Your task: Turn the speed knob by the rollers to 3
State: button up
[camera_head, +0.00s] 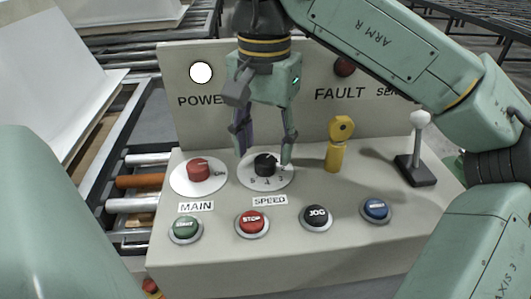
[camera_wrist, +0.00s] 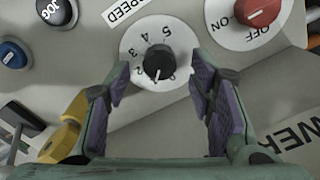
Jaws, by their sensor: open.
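The speed knob (camera_head: 266,163) is a black knob on a white round dial, above the SPEED label (camera_head: 270,200). In the wrist view the knob (camera_wrist: 158,63) sits on its dial (camera_wrist: 135,46) with printed digits around it. A thin pale mark on the knob points towards the lower edge of that view, near the low digits; the exact number is hard to read. My gripper (camera_head: 264,154) points down over the dial, open. In the wrist view its purple-padded fingers (camera_wrist: 159,76) stand either side of the knob with gaps; it holds nothing.
The red MAIN knob (camera_head: 198,169) is left of the dial. Green START (camera_head: 185,228), red STOP (camera_head: 251,223), black JOG (camera_head: 316,216) and blue (camera_head: 375,209) buttons line the front. A yellow key-like part (camera_head: 338,145) and a white-balled lever (camera_head: 419,150) stand to the right. Rollers (camera_head: 136,181) lie left.

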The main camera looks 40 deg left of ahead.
jog(key=shift+f, duration=1.2)
jog(key=shift+c, duration=0.5)
jog(key=c, duration=1.1)
jog(key=shift+o, duration=0.2)
